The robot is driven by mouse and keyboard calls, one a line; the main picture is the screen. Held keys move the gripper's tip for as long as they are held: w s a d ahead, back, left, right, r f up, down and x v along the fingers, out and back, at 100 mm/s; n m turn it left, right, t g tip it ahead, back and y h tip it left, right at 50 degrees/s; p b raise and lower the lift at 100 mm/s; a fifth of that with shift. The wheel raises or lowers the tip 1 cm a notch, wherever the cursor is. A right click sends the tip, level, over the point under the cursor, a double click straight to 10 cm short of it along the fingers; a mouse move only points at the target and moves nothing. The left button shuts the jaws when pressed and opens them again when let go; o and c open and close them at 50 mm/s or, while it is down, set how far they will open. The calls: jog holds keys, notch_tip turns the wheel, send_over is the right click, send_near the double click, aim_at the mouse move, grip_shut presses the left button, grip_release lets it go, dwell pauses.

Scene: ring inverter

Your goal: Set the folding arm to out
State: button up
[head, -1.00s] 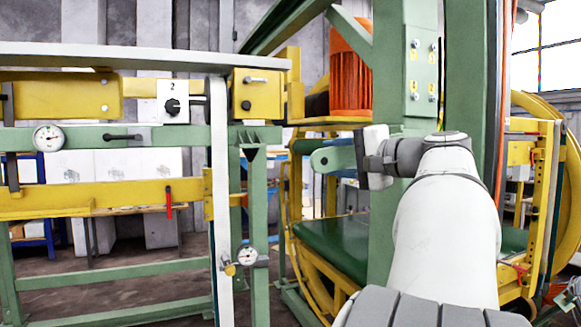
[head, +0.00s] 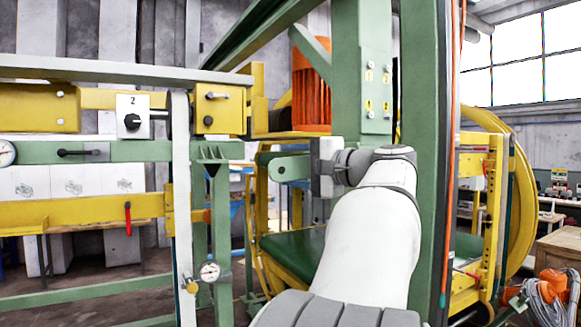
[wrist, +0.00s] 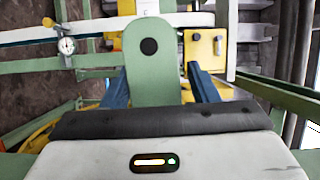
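A green plate with a rounded end and a dark hole (head: 287,168), which looks like the folding arm, sticks out to the left from the green post in the head view. In the wrist view this green plate (wrist: 152,75) stands upright in the middle. My gripper (wrist: 163,88) has its two blue fingers apart, one on each side of the plate. A gap shows at the right finger; I cannot tell whether the left one touches. In the head view my gripper (head: 308,168) is at the plate's right part, its fingers mostly hidden.
A yellow box with a handle (head: 221,108) and a switch panel marked 2 (head: 133,121) are to the left. A red handle (head: 128,218) hangs from the yellow rail. The thick green post (head: 362,70) and orange motor (head: 311,80) stand close behind my arm.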

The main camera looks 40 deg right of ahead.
jog(key=shift+s, duration=0.1)
jog(key=s+d+b, duration=0.1)
jog(key=s+b, duration=0.1)
jog(key=s, duration=0.5)
jog(key=shift+s, duration=0.25)
